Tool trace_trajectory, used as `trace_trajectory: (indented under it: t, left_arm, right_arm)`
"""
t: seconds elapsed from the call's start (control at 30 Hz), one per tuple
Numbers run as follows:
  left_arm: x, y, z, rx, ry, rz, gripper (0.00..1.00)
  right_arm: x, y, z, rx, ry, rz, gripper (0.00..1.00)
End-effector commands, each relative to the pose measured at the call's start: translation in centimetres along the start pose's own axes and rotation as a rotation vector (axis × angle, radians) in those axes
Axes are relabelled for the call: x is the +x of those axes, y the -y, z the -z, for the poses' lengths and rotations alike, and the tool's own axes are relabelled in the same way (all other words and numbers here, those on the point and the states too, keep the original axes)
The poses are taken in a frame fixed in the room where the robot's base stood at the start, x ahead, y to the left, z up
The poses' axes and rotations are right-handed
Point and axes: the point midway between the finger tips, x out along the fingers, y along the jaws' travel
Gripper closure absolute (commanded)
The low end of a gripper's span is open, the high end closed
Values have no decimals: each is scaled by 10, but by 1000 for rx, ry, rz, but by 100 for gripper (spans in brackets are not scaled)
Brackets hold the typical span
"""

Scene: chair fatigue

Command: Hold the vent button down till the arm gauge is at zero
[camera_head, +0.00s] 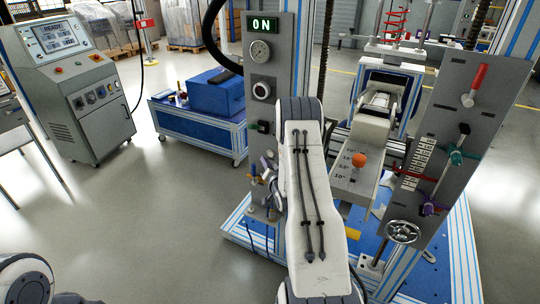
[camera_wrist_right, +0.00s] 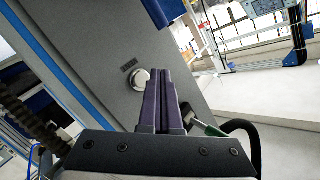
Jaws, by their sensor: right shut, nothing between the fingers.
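A round silver button (camera_wrist_right: 140,78) with a small label above it sits on a grey panel in the right wrist view. It looks like the vent button; I cannot read its label. My right gripper (camera_wrist_right: 165,73) is shut and empty, its purple fingertips beside and partly over the button in the picture. I cannot tell whether they touch it. In the head view my right gripper (camera_head: 267,162) is small, close to the lower part of the grey column panel. A round gauge (camera_head: 261,51) is higher on that panel; its needle is too small to read. My left gripper is out of view.
A lever panel (camera_head: 445,150) with a handwheel (camera_head: 403,232) stands at right. A console (camera_head: 75,85) and blue cart (camera_head: 200,125) are left.

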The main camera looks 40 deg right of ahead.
Motion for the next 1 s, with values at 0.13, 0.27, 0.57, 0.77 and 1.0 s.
trace_trajectory:
  t: [0.13, 0.27, 0.57, 0.77, 1.0]
  left_arm:
    - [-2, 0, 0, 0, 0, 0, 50]
    - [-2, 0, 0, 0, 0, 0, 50]
    - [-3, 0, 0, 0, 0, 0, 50]
    - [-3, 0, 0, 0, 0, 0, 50]
    - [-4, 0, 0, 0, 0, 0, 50]
  right_arm:
    - [-11, 8, -8, 0, 3, -1, 100]
    - [-20, 14, -14, -1, 2, -1, 100]
    - [-26, 19, -18, -1, 0, -1, 100]
    - [-26, 19, -18, -1, 0, -1, 100]
    - [-25, 22, -18, -5, 5, 1, 100]
